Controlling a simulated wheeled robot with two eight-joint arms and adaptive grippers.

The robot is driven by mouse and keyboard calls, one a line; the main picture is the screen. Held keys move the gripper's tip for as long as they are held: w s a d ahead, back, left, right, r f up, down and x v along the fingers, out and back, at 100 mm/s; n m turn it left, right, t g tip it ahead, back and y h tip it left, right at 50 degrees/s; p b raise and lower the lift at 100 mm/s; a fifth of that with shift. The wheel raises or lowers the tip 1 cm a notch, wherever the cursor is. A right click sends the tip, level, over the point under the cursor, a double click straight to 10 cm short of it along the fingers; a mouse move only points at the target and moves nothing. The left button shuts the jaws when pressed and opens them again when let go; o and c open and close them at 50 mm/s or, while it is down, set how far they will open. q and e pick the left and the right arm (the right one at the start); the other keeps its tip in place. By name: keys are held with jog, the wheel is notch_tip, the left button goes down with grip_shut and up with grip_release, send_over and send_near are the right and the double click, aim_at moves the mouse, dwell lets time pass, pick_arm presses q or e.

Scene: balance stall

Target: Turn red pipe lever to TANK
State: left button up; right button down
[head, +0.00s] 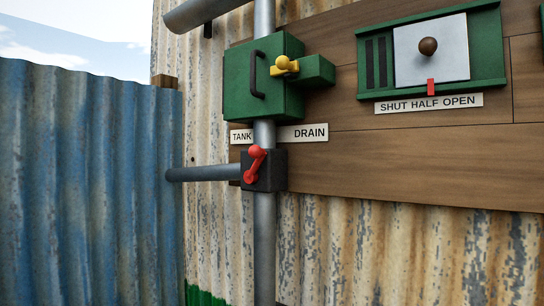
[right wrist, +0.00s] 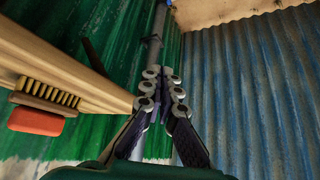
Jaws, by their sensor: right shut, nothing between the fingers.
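The red pipe lever (head: 256,163) sits on a dark valve block (head: 272,172) on the grey pipe in the head view. It stands nearly upright, its round knob on top leaning a little right, just below the right end of the TANK label (head: 241,136). The DRAIN label (head: 303,133) is to the right of the pipe. Neither gripper shows in the head view. My right gripper (right wrist: 162,76) is shut and empty in the right wrist view, with a grey pipe behind its tips. The red lever is not visible in that view.
A green box (head: 262,78) with a black handle and yellow latch (head: 284,66) is above the lever. A green slider panel (head: 431,50) is at the upper right. A blue corrugated wall (head: 80,190) stands left. A brush (right wrist: 45,95) and red block (right wrist: 36,121) show in the wrist view.

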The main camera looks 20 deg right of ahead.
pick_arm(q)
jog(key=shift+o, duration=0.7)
pick_arm(e)
jog(key=w+a+r+m+y+p, duration=0.1)
jog(key=w+r+m+y+p, duration=0.15)
jog(key=r+p, duration=0.6)
jog(key=w+a+r+m+t+y+p, duration=0.15)
jog(key=w+r+p, duration=0.35)
jog(key=r, duration=0.7)
jog(key=w+a+r+m+y+p, duration=0.1)
jog(key=w+r+m+y+p, duration=0.15)
jog(key=r+p, duration=0.65)
pick_arm(q)
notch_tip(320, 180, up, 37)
jog(key=p, duration=1.4)
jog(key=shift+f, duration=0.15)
pick_arm(e)
jog(key=w+d+r+m+t+y, duration=0.1)
jog(key=d+r, duration=0.3)
jog(key=r, duration=0.7)
jog(key=w+d+r+m+t+y, duration=0.1)
jog(key=w+d+r+t+y, duration=0.1)
jog(key=r, duration=0.9)
jog(key=w+d+r+m+t+y, duration=0.2)
jog(key=d+r, duration=0.4)
jog(key=r, duration=0.5)
jog(key=shift+w+d+t+y, duration=0.25)
jog(key=shift+d+t+y, duration=0.15)
jog(key=shift+t, duration=0.75)
jog(key=shift+r, duration=0.1)
